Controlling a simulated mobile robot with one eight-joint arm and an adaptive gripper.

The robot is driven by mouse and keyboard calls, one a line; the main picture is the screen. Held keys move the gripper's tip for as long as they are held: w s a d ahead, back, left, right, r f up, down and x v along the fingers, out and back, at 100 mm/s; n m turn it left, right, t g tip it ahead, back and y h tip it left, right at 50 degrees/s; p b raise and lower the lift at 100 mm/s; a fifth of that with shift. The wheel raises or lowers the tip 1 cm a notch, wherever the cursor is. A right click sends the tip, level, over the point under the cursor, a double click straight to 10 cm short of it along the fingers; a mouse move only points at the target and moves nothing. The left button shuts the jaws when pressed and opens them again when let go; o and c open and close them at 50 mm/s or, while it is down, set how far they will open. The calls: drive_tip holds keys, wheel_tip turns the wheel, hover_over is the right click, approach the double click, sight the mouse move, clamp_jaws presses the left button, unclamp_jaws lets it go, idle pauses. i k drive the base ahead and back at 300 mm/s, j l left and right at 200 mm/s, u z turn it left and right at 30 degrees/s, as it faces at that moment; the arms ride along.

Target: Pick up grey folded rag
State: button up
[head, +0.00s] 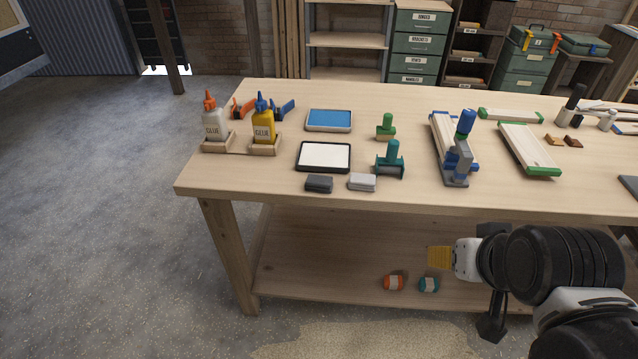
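Two small folded cloth-like blocks lie side by side near the front edge of the workbench (290,191). The left one is dark grey (319,184), and the right one is a light grey folded rag (362,182). Both lie flat and nothing covers them.
Behind the blocks are a black-framed white pad (323,157) and a teal stamp-like tool (390,160). Glue bottles (263,122) stand left; a blue-grey tool (459,150) stands right. Floor at left is clear.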

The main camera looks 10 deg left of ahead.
sight(321, 183)
drive_tip(key=i+j+z, duration=0.1)
drive_tip(key=z, duration=0.15)
drive_tip(key=i+j+z, duration=0.1)
drive_tip(key=j+z, duration=0.15)
drive_tip(key=i+l+u, duration=0.15)
drive_tip(key=l+u, duration=0.2)
drive_tip(key=l, duration=0.35)
drive_tip(key=l+u, duration=0.4)
drive_tip(key=l, duration=0.35)
drive_tip(key=l+u, duration=0.35)
drive_tip(key=l, duration=0.4)
drive_tip(key=k+l+u, duration=0.2)
drive_tip(key=l+u, duration=0.2)
drive_tip(key=l, duration=0.3)
